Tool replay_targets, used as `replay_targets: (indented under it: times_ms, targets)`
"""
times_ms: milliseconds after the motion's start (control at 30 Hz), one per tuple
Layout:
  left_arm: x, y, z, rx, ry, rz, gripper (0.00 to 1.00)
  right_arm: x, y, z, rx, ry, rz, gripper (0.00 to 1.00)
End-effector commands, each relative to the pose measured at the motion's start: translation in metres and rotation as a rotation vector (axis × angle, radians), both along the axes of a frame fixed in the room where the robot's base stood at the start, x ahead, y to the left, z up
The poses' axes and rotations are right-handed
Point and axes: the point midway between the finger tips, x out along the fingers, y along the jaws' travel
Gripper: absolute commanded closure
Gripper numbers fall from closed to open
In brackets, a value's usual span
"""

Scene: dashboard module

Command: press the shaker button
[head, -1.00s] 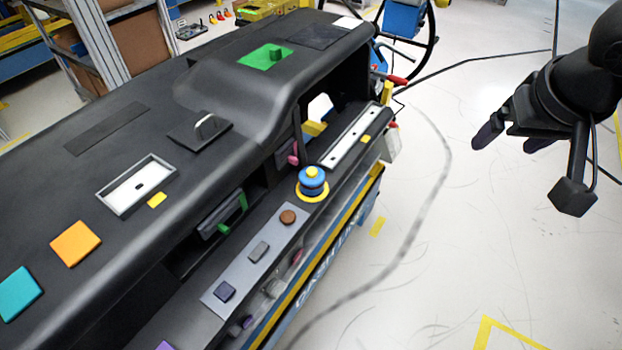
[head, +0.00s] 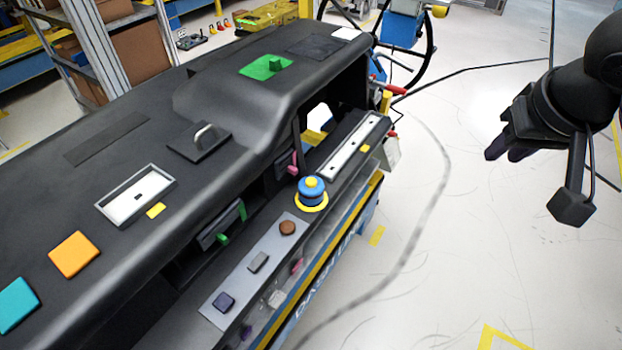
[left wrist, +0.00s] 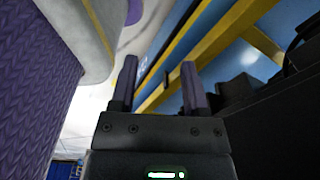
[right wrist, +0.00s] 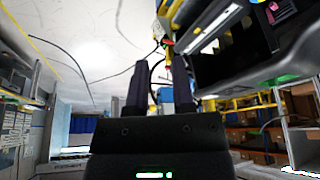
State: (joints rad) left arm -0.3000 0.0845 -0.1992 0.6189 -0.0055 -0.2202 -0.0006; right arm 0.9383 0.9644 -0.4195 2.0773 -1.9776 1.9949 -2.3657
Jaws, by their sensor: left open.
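I cannot tell which control is the shaker button. My right gripper (head: 505,150) is over the floor, well to the right of the dashboard, empty. Its fingers, also in the right wrist view (right wrist: 158,75), are partly apart. My left gripper (left wrist: 158,80) is open and empty, shown only in the left wrist view.
The black dashboard module (head: 140,110) fills the left and middle. It carries orange (head: 75,254) and teal (head: 15,304) pads, a white-framed tray (head: 112,209) and a green plate (head: 258,69). A steering wheel (head: 425,42) stands behind. Open floor lies to the right.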

Motion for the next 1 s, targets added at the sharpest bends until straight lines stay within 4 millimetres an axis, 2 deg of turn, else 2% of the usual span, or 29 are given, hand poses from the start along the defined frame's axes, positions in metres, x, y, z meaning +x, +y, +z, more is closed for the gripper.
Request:
replay_targets:
  times_ms: [33,100,133,1000]
  targets:
    - [0.0,0.0001,0.0,0.0,0.0,0.0,0.41,0.0,0.0,0.0,0.0,0.0,0.0,0.82]
    - [0.0,0.0001,0.0,0.0,0.0,0.0,0.41,0.0,0.0,0.0,0.0,0.0,0.0,0.97]
    - [0.0,0.0001,0.0,0.0,0.0,0.0,0.41,0.0,0.0,0.0,0.0,0.0,0.0,1.0]
    - [-0.0001,-0.0001,0.0,0.0,0.001,0.0,0.41,0.0,0.0,0.0,0.0,0.0,0.0,1.0]
